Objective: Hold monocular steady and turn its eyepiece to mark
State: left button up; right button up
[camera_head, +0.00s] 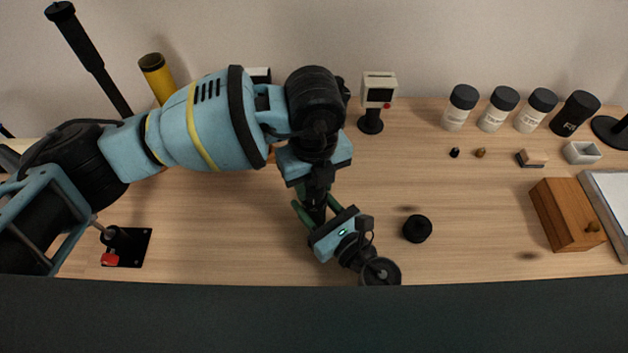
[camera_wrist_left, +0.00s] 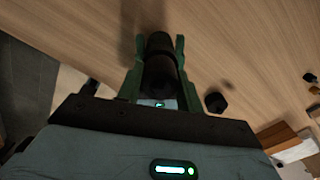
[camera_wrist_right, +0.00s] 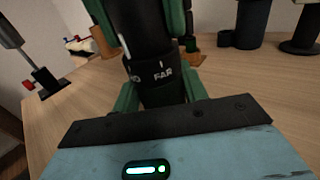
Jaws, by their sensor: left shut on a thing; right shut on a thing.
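The monocular (camera_head: 318,196) is a dark barrel between my two grippers, mostly hidden in the head view. In the right wrist view its ring (camera_wrist_right: 150,76) carries white lettering, of which "FAR" is readable, and a white line (camera_wrist_right: 124,45) shows on the barrel above the left lettering. My left gripper (camera_wrist_left: 158,60) is shut on the barrel, with a green finger on each side; its fingers also show at the top of the right wrist view (camera_wrist_right: 138,18). My right gripper (camera_wrist_right: 160,92) is shut on the lettered eyepiece end, below the left one in the head view (camera_head: 318,210).
A black round piece (camera_head: 417,229) lies right of the grippers. A wooden box (camera_head: 564,214) stands at right. White jars (camera_head: 456,112) and a grey device (camera_head: 376,95) stand at the back. A black plate with a red knob (camera_head: 133,247) is at left. The table between round piece and box is clear.

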dwell(0.4)
pick_arm(q)
jog(key=o, duration=1)
notch_tip(320, 180, up, 12)
pick_arm(e)
jog(key=o, duration=1.2)
